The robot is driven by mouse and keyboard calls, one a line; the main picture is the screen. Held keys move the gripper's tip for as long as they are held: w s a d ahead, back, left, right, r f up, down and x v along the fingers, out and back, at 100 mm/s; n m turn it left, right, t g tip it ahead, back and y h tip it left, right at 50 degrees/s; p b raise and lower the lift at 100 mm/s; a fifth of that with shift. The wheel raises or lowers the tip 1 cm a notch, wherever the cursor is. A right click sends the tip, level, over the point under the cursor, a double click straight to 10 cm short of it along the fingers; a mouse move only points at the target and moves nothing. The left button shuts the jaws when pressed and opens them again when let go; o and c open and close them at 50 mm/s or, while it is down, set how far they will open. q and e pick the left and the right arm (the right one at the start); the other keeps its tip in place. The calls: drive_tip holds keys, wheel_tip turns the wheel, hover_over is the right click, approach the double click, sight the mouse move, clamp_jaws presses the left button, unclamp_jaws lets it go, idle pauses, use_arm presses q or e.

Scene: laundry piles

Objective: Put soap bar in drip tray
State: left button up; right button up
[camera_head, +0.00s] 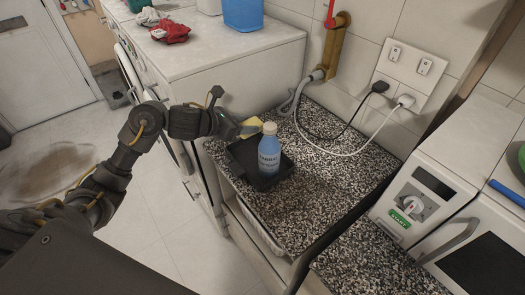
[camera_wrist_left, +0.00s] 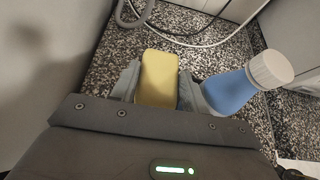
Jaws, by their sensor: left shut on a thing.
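The yellow soap bar (camera_wrist_left: 158,78) is held between the two fingers of my left gripper (camera_wrist_left: 163,88) in the left wrist view. In the head view the soap bar (camera_head: 251,122) shows at the tip of my left gripper (camera_head: 243,128), over or near the back left of the black drip tray (camera_head: 244,157). The tray sits on the speckled counter. I cannot tell the exact height of the soap over it. A blue bottle with a white cap (camera_head: 269,150) stands upright in the tray, close to the gripper's right. My right gripper is not in view.
A white washing machine (camera_head: 230,62) stands behind on the left, with a red cloth (camera_head: 170,32) and a blue container (camera_head: 243,12) on top. Hose and cables run along the wall to sockets (camera_head: 400,72). A microwave (camera_head: 480,240) stands at right. The counter's middle is clear.

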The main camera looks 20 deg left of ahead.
use_arm(q)
drive_tip(key=shift+w+d, duration=0.15)
drive_tip(key=shift+w, duration=0.15)
drive_tip(key=shift+d, duration=0.1)
drive_tip(key=shift+s+f, duration=0.25)
drive_tip(key=shift+f, duration=0.05)
hover_over(247, 155)
wheel_tip(247, 155, down, 5)
drive_tip(key=shift+f, duration=0.1)
drive_tip(key=shift+f+p, duration=0.35)
drive_tip(key=shift+f, duration=1.6)
